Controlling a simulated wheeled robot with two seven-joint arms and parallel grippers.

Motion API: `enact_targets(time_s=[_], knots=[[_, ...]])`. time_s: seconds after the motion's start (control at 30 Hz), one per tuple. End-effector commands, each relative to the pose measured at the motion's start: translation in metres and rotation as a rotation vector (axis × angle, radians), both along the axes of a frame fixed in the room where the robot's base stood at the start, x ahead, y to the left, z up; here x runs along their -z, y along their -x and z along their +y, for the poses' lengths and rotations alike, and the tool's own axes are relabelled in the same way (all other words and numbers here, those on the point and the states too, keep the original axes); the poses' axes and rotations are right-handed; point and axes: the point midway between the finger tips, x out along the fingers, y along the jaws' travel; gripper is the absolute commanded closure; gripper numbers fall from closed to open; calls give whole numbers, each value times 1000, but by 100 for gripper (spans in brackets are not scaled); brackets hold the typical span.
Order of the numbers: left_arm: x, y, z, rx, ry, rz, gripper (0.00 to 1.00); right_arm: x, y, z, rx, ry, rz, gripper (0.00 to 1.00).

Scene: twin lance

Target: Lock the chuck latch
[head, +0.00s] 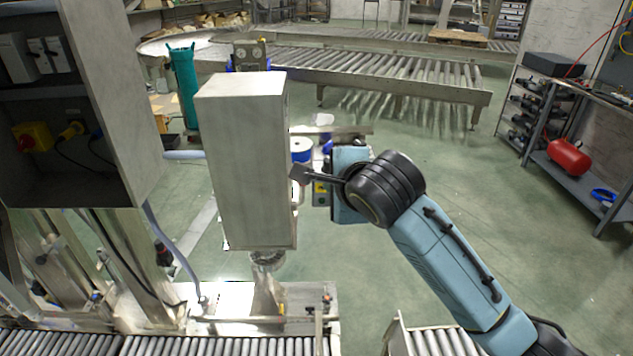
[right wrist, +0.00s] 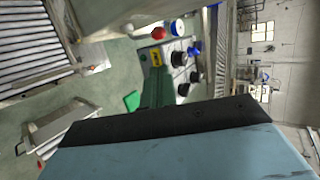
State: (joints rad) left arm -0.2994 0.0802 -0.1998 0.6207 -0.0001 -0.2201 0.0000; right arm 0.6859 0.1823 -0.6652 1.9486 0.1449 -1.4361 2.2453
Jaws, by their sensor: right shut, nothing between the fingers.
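A tall grey metal housing (head: 245,160) stands in the middle of the head view. A round metal fitting (head: 268,259), possibly the chuck, shows under it above the machine base. I cannot make out the chuck latch in either view. My right arm comes in from the right, and its gripper (head: 302,174) is shut and empty at the right edge of the housing. I cannot tell whether it touches. My left gripper is out of view.
A grey cabinet (head: 120,110) with switches stands at the left. Roller conveyors run along the front (head: 240,346) and across the back (head: 400,75). A workbench (head: 575,175) with a red tank (head: 568,157) stands at the right.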

Motion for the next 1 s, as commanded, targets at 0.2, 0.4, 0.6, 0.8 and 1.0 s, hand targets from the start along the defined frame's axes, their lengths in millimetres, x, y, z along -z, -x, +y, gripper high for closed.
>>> enact_targets(time_s=[0.2,0.4,0.6,0.8,1.0], knots=[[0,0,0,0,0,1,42,1,0,0,-1,1,1,100],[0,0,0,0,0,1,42,9,-13,4,0,5,1,100],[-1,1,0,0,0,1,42,27,-40,11,1,6,2,100],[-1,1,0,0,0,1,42,42,-64,19,0,4,0,100],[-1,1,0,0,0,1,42,51,-77,24,-2,3,0,100]])
